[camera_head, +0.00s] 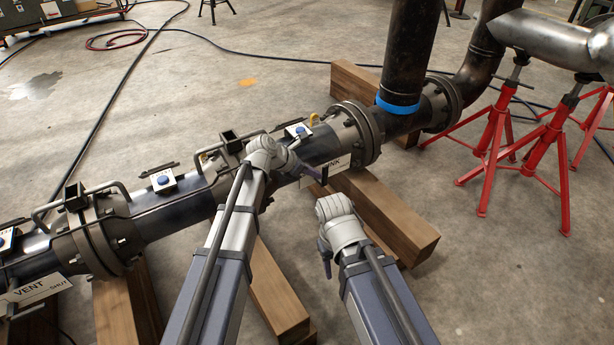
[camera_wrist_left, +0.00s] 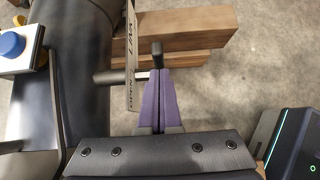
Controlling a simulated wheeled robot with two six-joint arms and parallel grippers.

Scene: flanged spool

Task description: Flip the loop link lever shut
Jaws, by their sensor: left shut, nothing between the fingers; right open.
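The loop link sign (camera_head: 335,164) hangs on the near side of the pipe, partly hidden by my left arm in the head view. In the left wrist view the sign (camera_wrist_left: 131,60) is seen nearly edge-on. A grey lever bar (camera_wrist_left: 108,77) runs out from the pipe behind the sign, with a black grip (camera_wrist_left: 157,53) at its right end. My left gripper (camera_head: 310,173) is shut and empty. Its purple fingertips (camera_wrist_left: 158,72) are right at the black grip; I cannot tell whether they touch. My right gripper (camera_head: 325,262) is open and empty, to the right of the left arm.
The flanged pipe (camera_head: 190,205) crosses the scene on wooden beams (camera_head: 395,215). A white plate with a blue button (camera_head: 298,130) is on the pipe top. A vent sign (camera_head: 35,290) is at lower left. Red stands (camera_head: 490,150) are at right. Floor at lower right is clear.

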